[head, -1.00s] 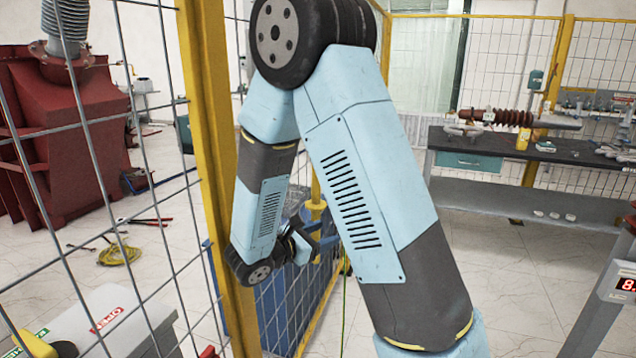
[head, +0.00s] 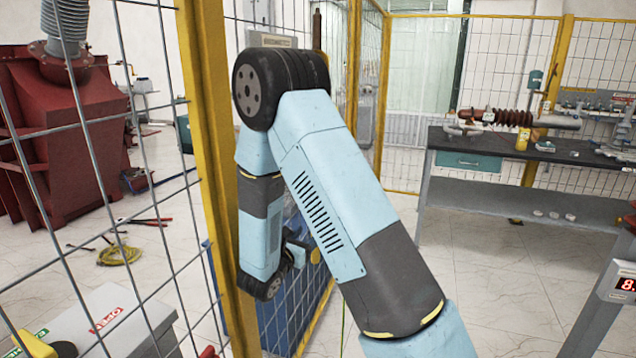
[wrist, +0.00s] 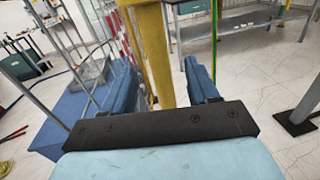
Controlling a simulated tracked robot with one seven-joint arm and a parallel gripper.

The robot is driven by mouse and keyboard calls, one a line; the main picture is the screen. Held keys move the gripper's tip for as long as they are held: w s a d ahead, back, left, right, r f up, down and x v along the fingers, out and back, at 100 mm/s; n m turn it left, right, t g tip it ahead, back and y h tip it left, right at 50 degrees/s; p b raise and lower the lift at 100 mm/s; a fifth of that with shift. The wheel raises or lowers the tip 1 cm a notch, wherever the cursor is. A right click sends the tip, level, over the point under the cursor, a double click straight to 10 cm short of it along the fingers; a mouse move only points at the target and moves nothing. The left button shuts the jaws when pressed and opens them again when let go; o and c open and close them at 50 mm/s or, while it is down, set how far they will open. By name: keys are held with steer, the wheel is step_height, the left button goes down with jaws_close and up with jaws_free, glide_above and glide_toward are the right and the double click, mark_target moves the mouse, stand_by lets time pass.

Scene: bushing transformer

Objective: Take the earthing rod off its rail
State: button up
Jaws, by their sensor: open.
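I cannot make out the earthing rod or its rail for certain in either view. A thin green line, perhaps a cable, hangs upright right of the post in the wrist view (wrist: 215,38). My gripper (wrist: 158,72) is open, its two blue fingers apart with nothing held between them. The yellow fence post (wrist: 154,50) shows beyond the gap, and I cannot tell how far away it is. In the head view my gripper (head: 303,250) is low beside the fence, mostly hidden behind my arm.
A yellow-framed mesh fence (head: 212,150) stands close on the left, with a red transformer tank (head: 55,130) behind it. A blue low container (wrist: 75,115) lies left of my gripper.

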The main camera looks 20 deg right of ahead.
steer(key=x, duration=0.6)
steer(key=shift+r, duration=0.35)
steer(key=shift+w, duration=0.15)
jaws_close()
